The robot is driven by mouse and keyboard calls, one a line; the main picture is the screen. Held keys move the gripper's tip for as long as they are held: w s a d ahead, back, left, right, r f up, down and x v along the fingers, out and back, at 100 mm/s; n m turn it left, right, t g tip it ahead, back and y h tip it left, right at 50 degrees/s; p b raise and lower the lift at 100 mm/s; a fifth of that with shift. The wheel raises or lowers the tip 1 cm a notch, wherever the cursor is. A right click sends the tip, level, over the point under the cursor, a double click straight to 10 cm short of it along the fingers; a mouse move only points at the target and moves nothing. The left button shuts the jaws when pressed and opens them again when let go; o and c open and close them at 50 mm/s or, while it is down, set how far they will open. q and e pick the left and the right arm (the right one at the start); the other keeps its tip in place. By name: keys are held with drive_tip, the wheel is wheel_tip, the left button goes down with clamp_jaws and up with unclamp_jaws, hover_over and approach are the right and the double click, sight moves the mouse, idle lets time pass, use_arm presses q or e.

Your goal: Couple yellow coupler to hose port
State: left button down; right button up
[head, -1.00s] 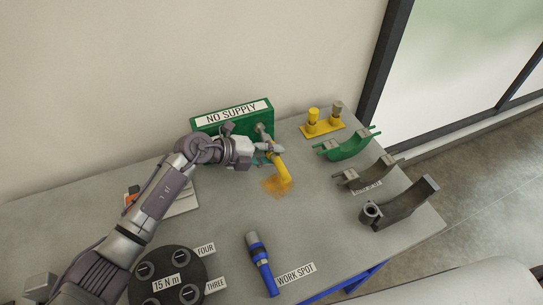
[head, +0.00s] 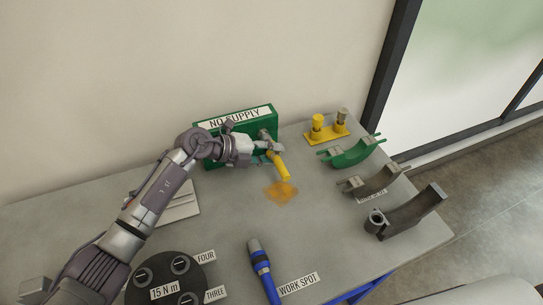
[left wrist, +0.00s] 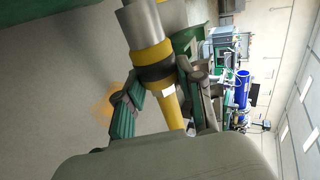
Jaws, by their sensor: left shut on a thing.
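My left gripper (head: 268,152) is in front of the green box (head: 238,120) marked NO SUPPLY. It is shut on the yellow coupler (head: 281,168), whose yellow end points down toward the table front. In the left wrist view the gripper (left wrist: 165,108) has its green-padded fingers on both sides of the yellow coupler (left wrist: 172,108), which has a dark band and a silver end. A grey fitting (head: 265,136) shows at the box's front. I cannot tell whether the coupler touches a hose port there. My right gripper is not in view.
An orange stain (head: 282,192) lies below the coupler. A yellow stand (head: 326,132), a green cradle (head: 352,153) and grey cradles (head: 378,182) (head: 408,212) stand at right. A blue tool (head: 263,270) and a dark round disc (head: 165,280) are in front.

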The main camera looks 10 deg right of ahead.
use_arm(q)
drive_tip(key=shift+w, duration=0.35)
drive_tip(key=c, duration=0.6)
unclamp_jaws()
drive_tip(key=shift+c, duration=0.2)
drive_tip(key=shift+a, duration=0.15)
drive_tip(key=v, duration=1.2)
